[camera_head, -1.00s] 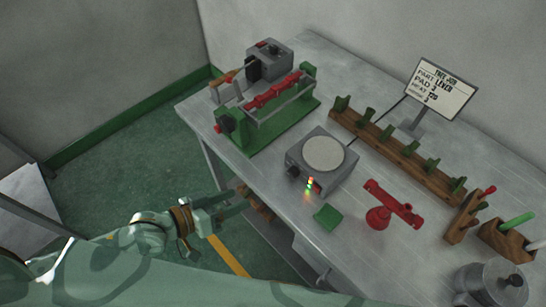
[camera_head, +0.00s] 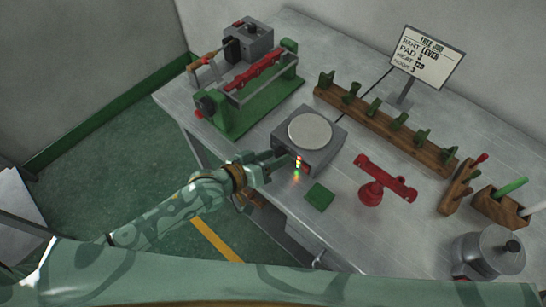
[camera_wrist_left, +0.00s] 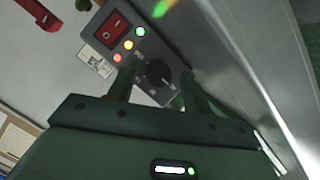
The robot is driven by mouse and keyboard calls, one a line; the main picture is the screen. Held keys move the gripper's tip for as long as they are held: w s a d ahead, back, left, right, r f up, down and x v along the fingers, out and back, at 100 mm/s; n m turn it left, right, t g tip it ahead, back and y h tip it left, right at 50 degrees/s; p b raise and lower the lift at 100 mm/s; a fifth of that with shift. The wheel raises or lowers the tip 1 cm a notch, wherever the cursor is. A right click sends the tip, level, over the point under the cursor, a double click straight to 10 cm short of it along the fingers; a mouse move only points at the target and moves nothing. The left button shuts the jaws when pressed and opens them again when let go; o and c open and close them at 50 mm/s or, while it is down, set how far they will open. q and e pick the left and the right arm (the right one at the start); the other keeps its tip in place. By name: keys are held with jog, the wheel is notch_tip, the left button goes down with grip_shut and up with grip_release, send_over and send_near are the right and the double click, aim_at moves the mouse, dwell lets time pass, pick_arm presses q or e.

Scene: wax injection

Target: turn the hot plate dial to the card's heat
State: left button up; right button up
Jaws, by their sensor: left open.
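The grey hot plate (camera_head: 335,137) with its pale round top (camera_head: 310,130) stands on the bench in the head view. Its black dial (camera_wrist_left: 158,74) shows in the left wrist view, beside a red switch (camera_wrist_left: 111,28) and lit red, yellow and green lamps. My left gripper (camera_head: 284,159) is open at the front of the hot plate. In the wrist view its fingers appear on either side of the dial; I cannot tell if they touch it. In the head view the gripper hides the dial. The job card (camera_head: 428,57) stands at the back; its heat figure is too small to read surely.
A green-framed machine (camera_head: 265,113) stands to the left. Behind is a wooden rack (camera_head: 386,126) with green pieces. A lidded pot (camera_head: 487,254) is at front right.

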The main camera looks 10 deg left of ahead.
pick_arm(q)
jog(key=shift+d, duration=0.1)
pick_arm(e)
jog(key=shift+d, duration=0.25)
pick_arm(q)
jog(key=c, duration=1)
jog(key=shift+r+m+p, duration=0.2)
jog(key=shift+m+p, duration=0.2)
jog(key=shift+p, duration=0.65)
jog(key=shift+m+t+y+p, duration=0.4)
jog(key=shift+m+y+p, duration=0.3)
jog(key=shift+p, duration=0.55)
jog(key=shift+d+m+t+y+p, duration=0.1)
jog(key=shift+m+t+y+p, duration=0.2)
jog(key=shift+m+p, duration=0.45)
jog(key=shift+f+m+y+p, duration=0.15)
jog(key=shift+m+y+p, duration=0.2)
jog(key=shift+m, duration=0.2)
pick_arm(e)
notch_tip(320, 180, up, 7)
jog(key=shift+w, duration=0.45)
pick_arm(q)
jog(key=o, duration=1)
